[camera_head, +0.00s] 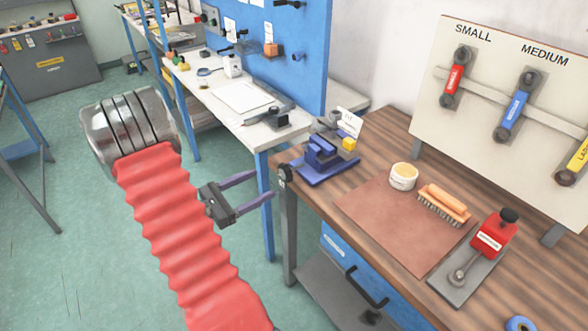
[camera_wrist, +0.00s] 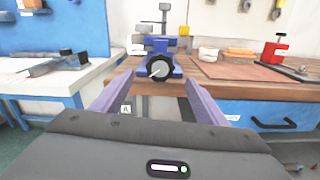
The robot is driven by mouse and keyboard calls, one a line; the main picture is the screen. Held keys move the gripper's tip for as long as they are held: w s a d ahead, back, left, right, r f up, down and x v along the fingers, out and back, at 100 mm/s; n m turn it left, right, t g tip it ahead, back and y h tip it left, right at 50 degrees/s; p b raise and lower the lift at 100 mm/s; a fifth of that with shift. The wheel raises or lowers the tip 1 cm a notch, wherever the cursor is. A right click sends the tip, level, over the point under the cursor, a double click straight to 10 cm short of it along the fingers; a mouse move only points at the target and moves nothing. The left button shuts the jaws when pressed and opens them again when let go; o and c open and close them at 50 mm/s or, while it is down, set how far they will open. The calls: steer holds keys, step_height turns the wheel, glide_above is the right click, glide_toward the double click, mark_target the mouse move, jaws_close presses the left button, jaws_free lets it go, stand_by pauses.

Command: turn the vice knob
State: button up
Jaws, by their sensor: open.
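The blue-purple vice (camera_head: 325,158) stands on the near left corner of the wooden bench. Its round black knob (camera_head: 284,173) sticks out past the bench edge, facing my gripper. In the wrist view the vice (camera_wrist: 172,47) is straight ahead, and the knob (camera_wrist: 160,67) with its pale centre shows between my two purple fingers. My gripper (camera_head: 264,184) is open and empty. In the head view its fingertips are just left of the knob, with a small gap. Whether the tips reach level with the knob is hard to tell.
The wooden bench (camera_head: 390,136) also holds a cream tub (camera_head: 403,176), a brush (camera_head: 444,204), a leather sheet (camera_head: 385,222) and a red tool (camera_head: 493,234). A white bench (camera_head: 205,105) stands behind, left. A blue drawer (camera_head: 345,255) lies below the bench top. Green floor is open at left.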

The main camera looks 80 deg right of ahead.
mark_target(294, 168)
steer(key=shift+s+d, duration=0.1)
steer(key=x, duration=1.3)
steer(key=shift+s+d, duration=0.2)
steer(key=shift+s, duration=0.05)
steer(key=shift+c, duration=0.3)
steer(key=c, duration=1)
steer(key=shift+m, duration=0.7)
steer(key=o, duration=1.1)
steer(key=shift+c, duration=0.2)
